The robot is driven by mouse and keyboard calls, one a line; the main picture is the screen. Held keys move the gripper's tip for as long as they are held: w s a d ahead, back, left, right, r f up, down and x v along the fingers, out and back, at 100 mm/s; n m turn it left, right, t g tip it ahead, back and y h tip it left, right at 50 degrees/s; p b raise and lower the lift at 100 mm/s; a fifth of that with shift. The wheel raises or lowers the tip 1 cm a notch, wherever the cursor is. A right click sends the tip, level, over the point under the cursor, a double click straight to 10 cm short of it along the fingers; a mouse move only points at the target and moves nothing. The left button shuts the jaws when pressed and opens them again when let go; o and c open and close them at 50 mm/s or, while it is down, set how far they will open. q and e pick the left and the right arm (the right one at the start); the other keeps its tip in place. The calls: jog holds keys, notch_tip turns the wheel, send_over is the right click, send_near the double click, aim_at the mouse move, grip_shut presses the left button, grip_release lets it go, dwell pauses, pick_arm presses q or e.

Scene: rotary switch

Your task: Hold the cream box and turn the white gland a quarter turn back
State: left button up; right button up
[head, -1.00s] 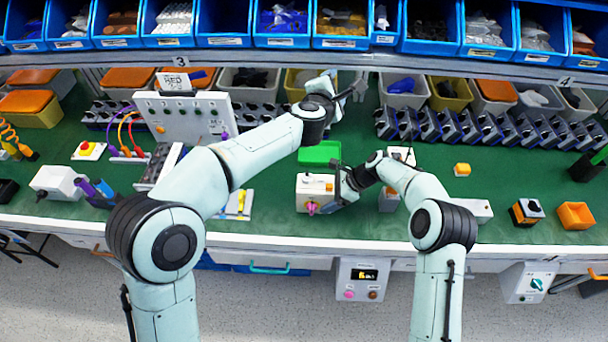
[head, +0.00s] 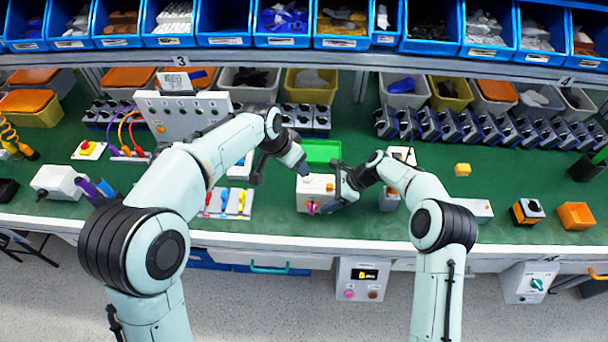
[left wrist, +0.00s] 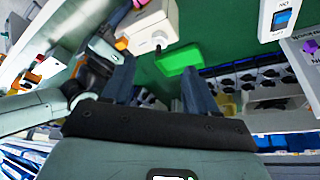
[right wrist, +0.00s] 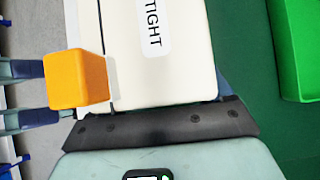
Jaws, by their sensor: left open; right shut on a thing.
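The cream box (head: 314,198) stands on the green bench mat. My right gripper (head: 342,188) is shut on it from the right. In the right wrist view the box (right wrist: 150,70) fills the middle, with a TIGHT label. My left gripper (head: 281,175) is open and empty, just left of the box, above the mat. In the left wrist view the box (left wrist: 150,28) lies beyond its spread fingers (left wrist: 160,78). A short stub with a dark end (left wrist: 157,47) shows on the box there; I cannot tell if it is the white gland. A pink part (head: 312,207) is on the box's front.
A green tray (head: 321,151) lies behind the box. A panel with coloured levers (head: 228,203) lies left of my left gripper. A row of dark devices (head: 480,130) stands at the back right. The mat between the box and that row is mostly clear.

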aim_at(307, 177)
pick_arm(q)
jog(key=x, duration=1)
jog(key=shift+w+d+f, duration=0.15)
jog(key=shift+f, duration=0.15)
jog(key=c, duration=1.1)
